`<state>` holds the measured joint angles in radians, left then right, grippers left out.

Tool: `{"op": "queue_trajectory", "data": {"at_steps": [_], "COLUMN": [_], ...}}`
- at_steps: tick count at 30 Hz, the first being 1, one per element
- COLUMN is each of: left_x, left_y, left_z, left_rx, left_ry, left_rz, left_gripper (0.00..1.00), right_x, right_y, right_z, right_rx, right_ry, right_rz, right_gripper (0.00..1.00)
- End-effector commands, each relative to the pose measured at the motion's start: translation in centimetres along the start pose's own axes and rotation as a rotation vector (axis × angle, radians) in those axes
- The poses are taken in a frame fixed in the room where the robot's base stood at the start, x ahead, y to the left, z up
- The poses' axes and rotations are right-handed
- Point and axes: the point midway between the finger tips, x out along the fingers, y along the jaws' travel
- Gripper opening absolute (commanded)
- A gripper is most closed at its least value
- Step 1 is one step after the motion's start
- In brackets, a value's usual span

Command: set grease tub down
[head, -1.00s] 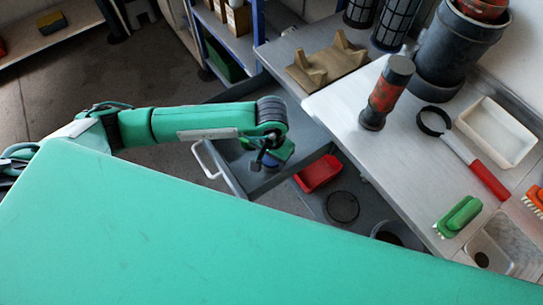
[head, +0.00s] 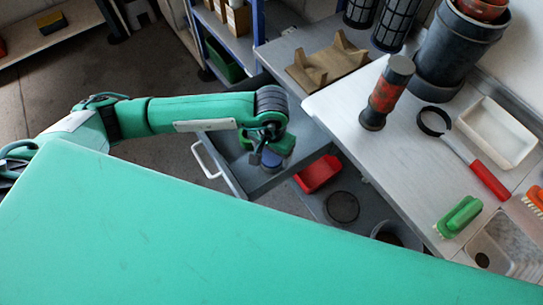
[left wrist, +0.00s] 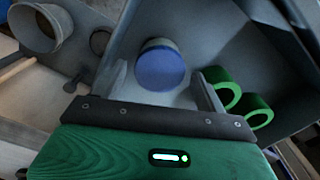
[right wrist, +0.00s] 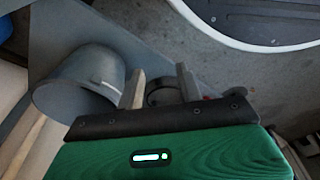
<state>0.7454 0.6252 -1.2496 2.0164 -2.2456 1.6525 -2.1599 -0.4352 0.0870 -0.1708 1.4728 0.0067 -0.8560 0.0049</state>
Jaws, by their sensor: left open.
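The grease tub, with a blue lid, stands inside a grey tray-like compartment (left wrist: 190,35). In the left wrist view the tub (left wrist: 160,66) is between the spread fingers, with a gap on each side. My left gripper (left wrist: 160,85) is open above it. In the head view the tub (head: 271,159) shows just below my left gripper (head: 264,147), partly hidden by it. My right gripper (right wrist: 160,88) is open and empty in the right wrist view. It is out of sight in the head view.
Two green rings (left wrist: 258,111) lie right of the tub. A red bin (head: 319,173) and a dark round piece (head: 342,207) are beside the compartment. A grey bucket (right wrist: 80,85) is left of my right gripper. The workbench (head: 410,170) holds a red-and-dark cylinder (head: 386,93) and brushes.

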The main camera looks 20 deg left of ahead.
Motion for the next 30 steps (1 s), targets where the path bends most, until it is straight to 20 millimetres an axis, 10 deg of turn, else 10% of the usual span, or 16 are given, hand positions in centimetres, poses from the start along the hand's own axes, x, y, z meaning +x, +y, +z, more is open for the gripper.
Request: {"op": "queue_trajectory", "data": {"at_steps": [12,30], "left_x": [-7.8,-8.8], "left_y": [0.0,0.0], "left_z": [-0.1,0.0], "left_rx": [0.000,-0.001], "left_ry": [0.002,-0.001], "left_rz": [0.001,0.000], "left_gripper": [0.73,0.73], "right_x": [-1.8,-2.2], "right_y": [-0.1,0.1], "right_z": [-1.4,-1.5], "right_rx": [0.002,0.002], "right_ry": [0.005,0.003], "right_rz": [-0.002,0.000], "right_gripper": [0.36,0.36]}}
